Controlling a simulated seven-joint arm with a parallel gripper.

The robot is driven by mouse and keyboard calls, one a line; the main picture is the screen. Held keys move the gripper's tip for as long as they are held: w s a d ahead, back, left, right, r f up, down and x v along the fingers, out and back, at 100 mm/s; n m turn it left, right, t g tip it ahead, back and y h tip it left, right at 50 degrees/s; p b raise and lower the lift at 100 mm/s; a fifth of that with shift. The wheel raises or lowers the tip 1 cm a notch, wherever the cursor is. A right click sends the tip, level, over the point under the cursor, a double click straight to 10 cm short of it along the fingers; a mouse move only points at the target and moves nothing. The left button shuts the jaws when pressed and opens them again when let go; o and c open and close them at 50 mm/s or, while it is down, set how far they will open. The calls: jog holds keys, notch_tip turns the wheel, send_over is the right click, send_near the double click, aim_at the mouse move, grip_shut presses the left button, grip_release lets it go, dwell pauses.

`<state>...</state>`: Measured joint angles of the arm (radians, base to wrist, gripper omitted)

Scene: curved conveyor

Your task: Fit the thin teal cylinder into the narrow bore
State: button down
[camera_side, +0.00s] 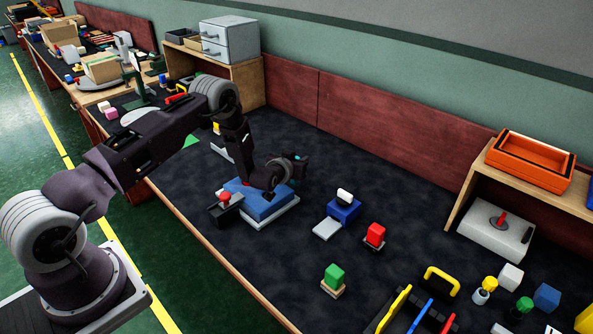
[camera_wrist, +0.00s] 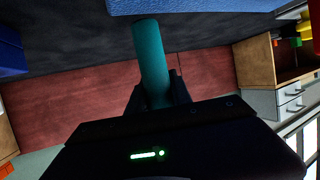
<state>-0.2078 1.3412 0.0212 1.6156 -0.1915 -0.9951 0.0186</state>
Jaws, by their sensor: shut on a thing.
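The thin teal cylinder (camera_wrist: 151,60) is held between the dark fingers of my gripper (camera_wrist: 158,95) in the wrist view, with much of its length sticking out beyond them. A blue surface (camera_wrist: 200,5) crosses the top edge of that view, close to the cylinder's free end; I cannot tell whether they touch. In the side view, my gripper (camera_side: 270,193) is low over a blue block (camera_side: 258,208) on a pale base. The narrow bore is not visible in either view.
A dark box with a red knob (camera_side: 225,197) stands at the blue block's left. To the right are a smaller blue block (camera_side: 344,210), a red block (camera_side: 375,234) and a green block (camera_side: 334,276). A red panel (camera_side: 360,120) runs behind the dark mat.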

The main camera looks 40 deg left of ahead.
jog(key=shift+f, duration=1.55)
jog(key=shift+f, duration=0.15)
jog(key=c, duration=1.1)
grip_release()
jog(key=shift+c, duration=0.2)
